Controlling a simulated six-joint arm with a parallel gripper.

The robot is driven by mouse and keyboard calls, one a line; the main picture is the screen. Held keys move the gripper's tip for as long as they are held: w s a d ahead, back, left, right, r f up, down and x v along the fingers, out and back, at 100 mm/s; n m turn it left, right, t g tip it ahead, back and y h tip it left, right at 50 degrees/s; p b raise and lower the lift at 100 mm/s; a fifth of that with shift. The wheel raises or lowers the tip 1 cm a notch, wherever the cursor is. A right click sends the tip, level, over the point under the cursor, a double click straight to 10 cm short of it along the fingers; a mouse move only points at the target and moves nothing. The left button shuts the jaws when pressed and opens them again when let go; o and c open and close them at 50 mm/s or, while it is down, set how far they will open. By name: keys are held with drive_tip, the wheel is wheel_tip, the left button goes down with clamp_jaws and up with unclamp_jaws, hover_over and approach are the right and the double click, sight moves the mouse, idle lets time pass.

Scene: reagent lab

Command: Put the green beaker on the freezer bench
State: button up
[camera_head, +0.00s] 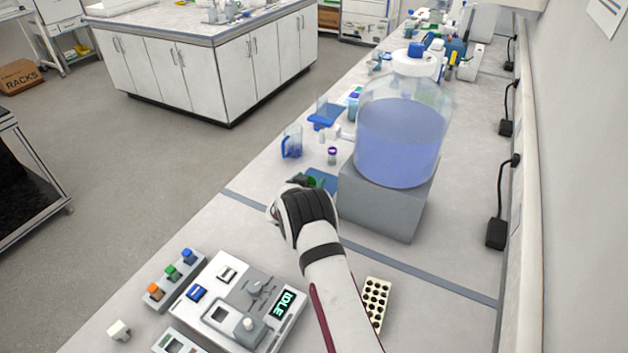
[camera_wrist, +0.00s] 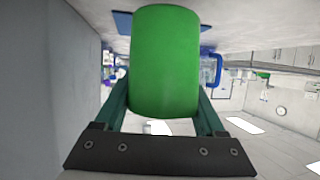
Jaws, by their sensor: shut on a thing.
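The green beaker (camera_wrist: 166,62) fills the middle of the wrist view, between the two dark green fingers of my gripper (camera_wrist: 162,98). The fingers are shut on it from both sides; their tips are partly hidden by it. In the head view my gripper (camera_head: 312,183) is over the long right-hand bench, just left of the grey block. There my white and black wrist hides most of it, and only a little dark green shows. A blue mat (camera_head: 328,178) lies beside it. I cannot tell which surface is the freezer bench.
A large jug of blue liquid (camera_head: 402,130) stands on a grey block (camera_head: 385,205), close right of my gripper. A blue-handled jug (camera_head: 292,142) and small vial (camera_head: 332,155) stand beyond. An instrument marked IDLE (camera_head: 240,300) is nearer. A white cabinet island (camera_head: 200,75) stands across open floor.

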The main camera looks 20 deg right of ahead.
drive_tip(key=shift+f, duration=0.75)
drive_tip(key=shift+f, duration=0.1)
drive_tip(key=o, duration=1.4)
